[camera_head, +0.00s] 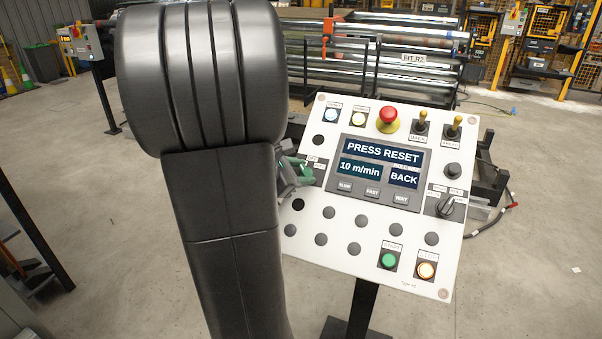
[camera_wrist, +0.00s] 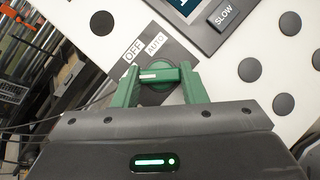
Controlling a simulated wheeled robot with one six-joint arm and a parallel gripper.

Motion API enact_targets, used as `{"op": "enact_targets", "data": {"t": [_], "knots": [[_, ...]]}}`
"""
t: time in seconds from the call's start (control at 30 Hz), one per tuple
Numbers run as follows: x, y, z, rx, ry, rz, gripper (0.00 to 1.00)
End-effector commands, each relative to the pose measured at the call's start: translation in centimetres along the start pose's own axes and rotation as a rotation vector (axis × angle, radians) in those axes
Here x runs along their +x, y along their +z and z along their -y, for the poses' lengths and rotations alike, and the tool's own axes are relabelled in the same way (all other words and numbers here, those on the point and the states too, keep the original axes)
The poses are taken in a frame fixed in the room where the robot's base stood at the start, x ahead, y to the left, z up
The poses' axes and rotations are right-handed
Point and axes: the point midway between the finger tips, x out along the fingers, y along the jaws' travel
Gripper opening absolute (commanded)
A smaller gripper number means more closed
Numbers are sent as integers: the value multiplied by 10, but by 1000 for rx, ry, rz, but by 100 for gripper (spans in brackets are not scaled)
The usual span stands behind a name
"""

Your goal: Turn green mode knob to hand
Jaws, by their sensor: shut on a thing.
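The green mode knob (camera_wrist: 160,76) sits on a dark plate on the white control panel (camera_head: 310,235). In the wrist view the plate's "OFF" and "AUTO" labels show above the knob; I see no "HAND" label. A white mark shows on the left part of the knob's grip bar. My gripper (camera_wrist: 160,80) has green fingers on both sides of the bar and is shut on it. In the head view my gripper (camera_head: 294,172) is at the panel's left edge, and my arm hides part of it; the knob cannot be told apart from the fingers there.
The panel's screen (camera_head: 382,163) reads "PRESS RESET", "10 m/min" and "BACK". A red emergency button (camera_head: 388,118), two toggle switches, a black selector (camera_head: 446,207) and lit green (camera_head: 389,260) and amber buttons share the panel.

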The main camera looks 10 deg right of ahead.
Motion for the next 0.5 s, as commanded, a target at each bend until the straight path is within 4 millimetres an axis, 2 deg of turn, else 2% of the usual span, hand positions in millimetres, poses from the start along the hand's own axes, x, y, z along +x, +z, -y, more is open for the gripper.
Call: {"op": "enact_targets", "data": {"t": [0.17,0.2,0.3,0.5], "knots": [[0,-1,1,-3,0,-2,15],[0,-1,1,-3,-1,-2,44],[0,-1,0,-2,-1,-2,60],[0,-1,0,-1,0,-1,60]]}}
